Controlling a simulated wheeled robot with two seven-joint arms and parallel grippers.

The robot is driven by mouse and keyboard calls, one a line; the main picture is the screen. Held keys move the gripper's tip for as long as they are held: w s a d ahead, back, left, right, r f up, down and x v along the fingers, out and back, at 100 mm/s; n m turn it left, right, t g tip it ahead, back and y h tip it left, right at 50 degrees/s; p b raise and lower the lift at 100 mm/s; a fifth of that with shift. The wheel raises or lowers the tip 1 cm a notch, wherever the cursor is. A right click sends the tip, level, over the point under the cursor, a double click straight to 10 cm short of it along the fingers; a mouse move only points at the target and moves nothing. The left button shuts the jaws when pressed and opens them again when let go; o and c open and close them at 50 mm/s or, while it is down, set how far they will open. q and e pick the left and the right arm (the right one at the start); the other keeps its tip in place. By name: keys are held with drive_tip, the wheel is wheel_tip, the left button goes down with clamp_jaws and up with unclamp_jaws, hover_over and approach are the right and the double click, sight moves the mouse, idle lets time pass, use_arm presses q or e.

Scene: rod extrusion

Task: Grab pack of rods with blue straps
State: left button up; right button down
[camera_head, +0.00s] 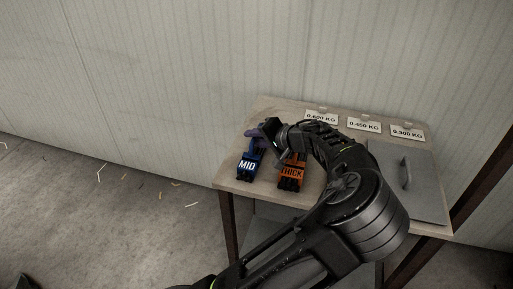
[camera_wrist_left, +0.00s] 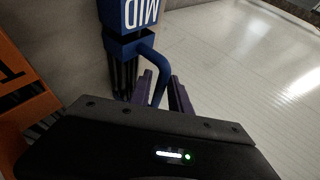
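The blue-strapped rod pack marked MID (camera_head: 247,166) lies at the left end of the small table. Its blue label block also shows at the top of the left wrist view (camera_wrist_left: 128,42), with a blue loop handle (camera_wrist_left: 158,68) bending out of it. My left gripper (camera_head: 257,131) is at the far end of this pack. In the left wrist view its purple fingers (camera_wrist_left: 163,95) lie on either side of the loop; I cannot tell if they press on it. My right gripper is not in view.
An orange pack marked THICK (camera_head: 291,174) lies just right of the blue one, close to my left arm. Weight cards (camera_head: 364,124) stand along the table's (camera_head: 228,178) back edge. A grey handled panel (camera_head: 418,190) lies at right. A wall (camera_head: 150,90) rises behind.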

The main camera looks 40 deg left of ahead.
use_arm(q)
drive_tip(key=shift+c, duration=0.3)
clamp_jaws()
idle(1.4)
